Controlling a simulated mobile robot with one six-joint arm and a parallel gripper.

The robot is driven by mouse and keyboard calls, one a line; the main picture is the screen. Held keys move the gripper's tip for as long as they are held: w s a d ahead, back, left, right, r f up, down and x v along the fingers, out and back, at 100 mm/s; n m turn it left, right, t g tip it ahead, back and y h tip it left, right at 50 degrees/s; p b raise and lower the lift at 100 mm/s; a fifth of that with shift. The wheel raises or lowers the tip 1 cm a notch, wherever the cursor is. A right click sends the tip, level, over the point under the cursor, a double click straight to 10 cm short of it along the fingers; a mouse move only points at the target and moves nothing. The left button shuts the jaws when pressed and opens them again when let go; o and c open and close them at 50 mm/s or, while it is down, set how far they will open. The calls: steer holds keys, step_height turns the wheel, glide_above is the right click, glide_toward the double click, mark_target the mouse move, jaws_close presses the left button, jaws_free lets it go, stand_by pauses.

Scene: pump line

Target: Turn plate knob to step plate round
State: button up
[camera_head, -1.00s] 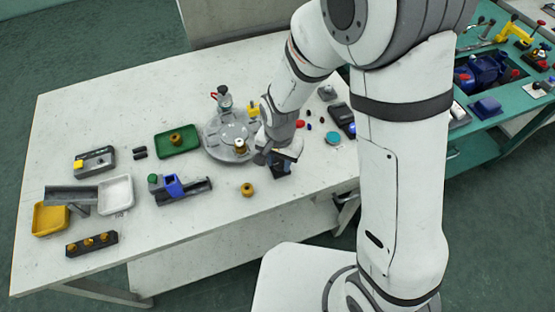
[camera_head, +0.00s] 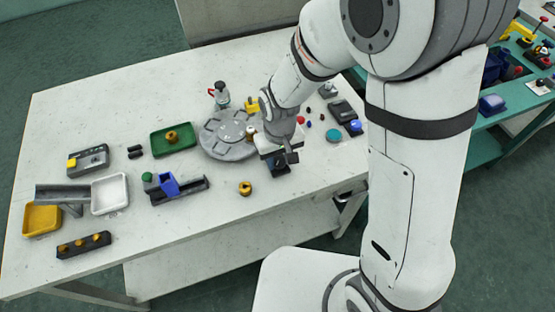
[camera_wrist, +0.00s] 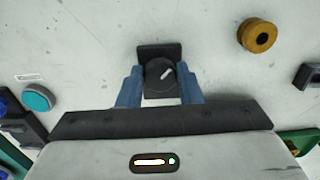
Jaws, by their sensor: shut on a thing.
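The plate knob (camera_wrist: 160,72) is a round dark knob with a white mark on a black block (camera_wrist: 158,50). In the wrist view it sits between the two blue fingers of my gripper (camera_wrist: 160,82), which is shut on its sides. The white mark points up and to the right. In the head view the gripper (camera_head: 281,160) is over the knob's dark block (camera_head: 278,170) near the table's front edge and hides most of it. The round grey plate (camera_head: 225,141) lies just left of the gripper.
A brass ring (camera_head: 245,188) lies on the table left of the knob block; it shows in the wrist view (camera_wrist: 257,36). A green tray (camera_head: 190,145) and a red-topped fixture (camera_head: 220,94) stand near the plate. A teal button (camera_head: 333,136) is at right.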

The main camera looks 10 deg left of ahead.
mark_target(279, 161)
steer(key=n, duration=0.2)
steer(key=n+b, duration=0.1)
steer(key=n, duration=0.1)
steer(key=shift+w+a+n, duration=0.15)
steer(key=shift+n, duration=0.15)
steer(key=shift+n+b, duration=0.35)
steer(key=shift+n, duration=1.55)
steer(key=o, duration=1)
steer(key=shift+c, duration=0.2)
step_height(279, 161, up, 8)
steer(key=shift+f, duration=0.1)
